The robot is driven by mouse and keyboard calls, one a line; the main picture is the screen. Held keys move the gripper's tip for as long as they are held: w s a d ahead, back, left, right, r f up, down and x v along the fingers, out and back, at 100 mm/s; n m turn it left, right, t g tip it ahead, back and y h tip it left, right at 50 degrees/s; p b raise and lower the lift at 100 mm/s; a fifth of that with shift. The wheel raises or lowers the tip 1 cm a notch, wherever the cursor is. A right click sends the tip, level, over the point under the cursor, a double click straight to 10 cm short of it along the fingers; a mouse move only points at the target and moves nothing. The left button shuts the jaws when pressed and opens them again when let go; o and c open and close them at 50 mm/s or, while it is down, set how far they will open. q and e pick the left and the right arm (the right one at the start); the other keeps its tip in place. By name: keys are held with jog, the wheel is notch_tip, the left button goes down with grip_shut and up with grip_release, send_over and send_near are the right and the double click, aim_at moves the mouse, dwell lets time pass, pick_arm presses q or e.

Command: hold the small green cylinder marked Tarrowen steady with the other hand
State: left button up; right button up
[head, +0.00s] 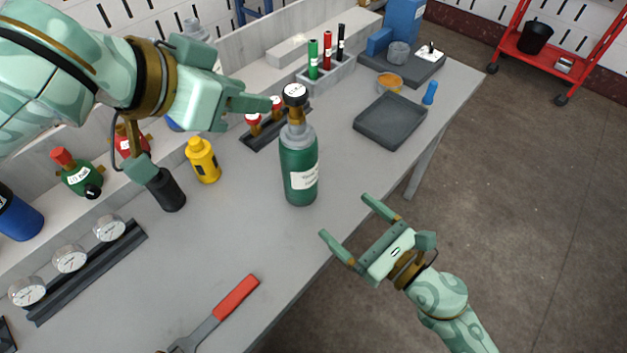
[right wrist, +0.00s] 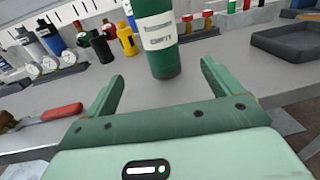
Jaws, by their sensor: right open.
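The green cylinder (head: 299,168) stands upright on the grey workbench (head: 235,235), with a white label too small to read for certain. A round black-rimmed gauge (head: 295,94) with a brass fitting sits at its top. My left gripper (head: 268,103) is beside that gauge, its visible finger pointing at the fitting; the other finger is hidden, and contact is unclear. My right gripper (head: 344,216) is open and empty off the bench's front edge, fingers toward the cylinder. In the right wrist view the cylinder (right wrist: 156,40) appears between the fingertips, beyond them.
A yellow bottle (head: 203,160) and a black cylinder (head: 166,190) stand left of the green cylinder. A rack of gauges (head: 70,260) and a red-handled wrench (head: 237,297) lie nearer. A dark tray (head: 390,122) is to the right. Bare bench surrounds the cylinder's front.

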aim_at(302, 175)
jog(key=x, duration=1.4)
jog(key=shift+w+a, duration=0.1)
jog(key=shift+w, duration=0.05)
